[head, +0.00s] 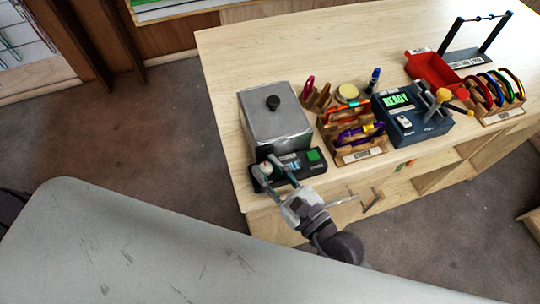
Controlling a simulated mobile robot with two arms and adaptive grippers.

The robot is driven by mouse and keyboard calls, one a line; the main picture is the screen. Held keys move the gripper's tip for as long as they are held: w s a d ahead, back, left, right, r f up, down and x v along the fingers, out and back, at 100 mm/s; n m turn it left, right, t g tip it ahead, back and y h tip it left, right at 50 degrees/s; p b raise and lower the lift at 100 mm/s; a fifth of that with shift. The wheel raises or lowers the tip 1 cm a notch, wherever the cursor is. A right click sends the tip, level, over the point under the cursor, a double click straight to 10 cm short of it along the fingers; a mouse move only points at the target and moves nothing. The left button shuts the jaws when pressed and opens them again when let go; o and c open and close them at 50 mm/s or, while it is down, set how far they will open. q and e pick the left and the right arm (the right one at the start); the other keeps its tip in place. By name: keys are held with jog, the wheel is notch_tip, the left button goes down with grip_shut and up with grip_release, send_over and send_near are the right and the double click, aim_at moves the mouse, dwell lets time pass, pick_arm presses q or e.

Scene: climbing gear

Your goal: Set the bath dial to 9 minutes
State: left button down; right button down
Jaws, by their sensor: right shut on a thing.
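The bath (275,125) is a grey metal box with a lid and a black knob, at the near left of the wooden table. Its black control panel (312,172) sits along its front, with a small display and a green button (314,155). The pale dial (265,167) is at the panel's left end, partly hidden between my fingers. My right gripper (266,169) reaches up from the front and is shut on the dial. The dial's setting and the display digits are too small to read. My left gripper is not in view.
Right of the bath are a wooden rack of coloured carabiners (357,157), a dark device reading READY (410,122), a red bin (433,72) and another carabiner rack (497,115). A grey surface (150,250) fills the near left. The table's far left is clear.

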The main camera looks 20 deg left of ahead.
jog(key=shift+s+a+r+m+t+h+p, duration=0.1)
jog(key=shift+r+m+t+h+p, duration=0.05)
jog(key=shift+m+t+h+p, duration=0.4)
jog(key=shift+s+r+m+t+h+p, duration=0.15)
jog(key=shift+m+t+h+p, duration=0.25)
jog(key=shift+t+p, duration=0.2)
jog(key=shift+a+f+m+t+h+p, duration=0.15)
jog(key=shift+m+t+h+p, duration=0.45)
jog(key=shift+m+t+h, duration=0.35)
jog(key=shift+f+m+t+h, duration=0.1)
jog(key=shift+m+t+h, duration=0.45)
jog(key=shift+h, duration=0.45)
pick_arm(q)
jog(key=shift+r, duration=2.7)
pick_arm(e)
jog(key=shift+m+t+h, duration=0.55)
jog(key=shift+m+h, duration=0.5)
jog(key=shift+h, duration=0.45)
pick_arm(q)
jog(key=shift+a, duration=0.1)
pick_arm(e)
jog(key=c, duration=1.2)
grip_release()
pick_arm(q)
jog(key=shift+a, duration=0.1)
